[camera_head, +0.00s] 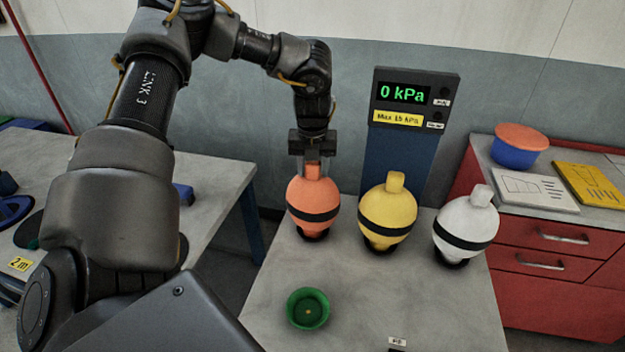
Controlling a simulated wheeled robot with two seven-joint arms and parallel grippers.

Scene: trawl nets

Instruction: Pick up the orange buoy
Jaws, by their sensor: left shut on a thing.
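The orange buoy (313,197) has a round body with a dark band and a narrow top. It stands upright at the left of a row of buoys on the grey table (385,300), on a dark base. My left gripper (313,172) points down from above and is shut on the orange buoy's top. I cannot tell any gap between the buoy and its base. My right gripper is not in view.
A yellow buoy (388,218) and a white buoy (464,225) stand to the right. A green bowl (307,308) sits at the front. A gauge display (413,98) reading 0 kPa stands behind. A red cabinet (560,290) is at right, another table (215,185) at left.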

